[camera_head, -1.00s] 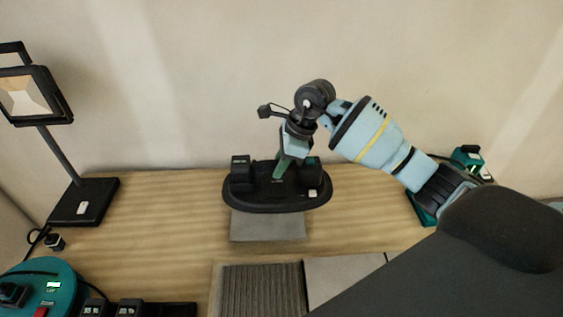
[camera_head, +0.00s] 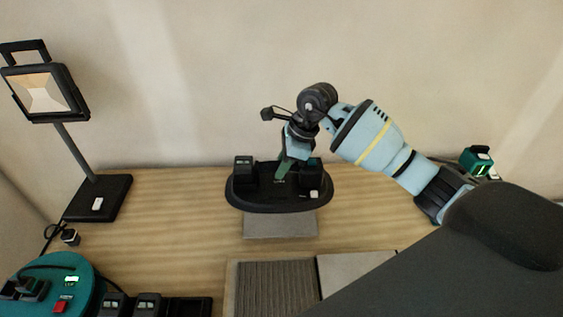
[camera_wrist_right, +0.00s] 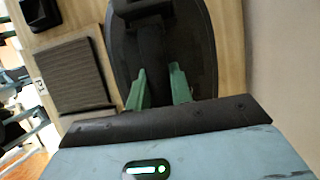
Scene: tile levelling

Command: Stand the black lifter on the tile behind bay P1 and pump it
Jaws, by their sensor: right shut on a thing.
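The black lifter (camera_head: 258,201) has a wide oval base and blocks on top, and stands roughly level. A grey tile (camera_head: 280,228) shows from under its near edge; I cannot tell whether the base touches it. My right gripper (camera_head: 284,171) comes down from above with green fingers, shut on the lifter's middle. In the right wrist view the lifter (camera_wrist_right: 200,40) fills the space beyond the green fingertips (camera_wrist_right: 160,85), which hide part of its grip. My left gripper is not in view.
A ribbed panel (camera_head: 275,288) and a plain grey tile (camera_head: 352,268) lie at the front. A lamp (camera_head: 98,200) stands at the left. A teal round device (camera_head: 70,262) sits front left, a green device (camera_head: 478,160) at the right. A wall closes the back.

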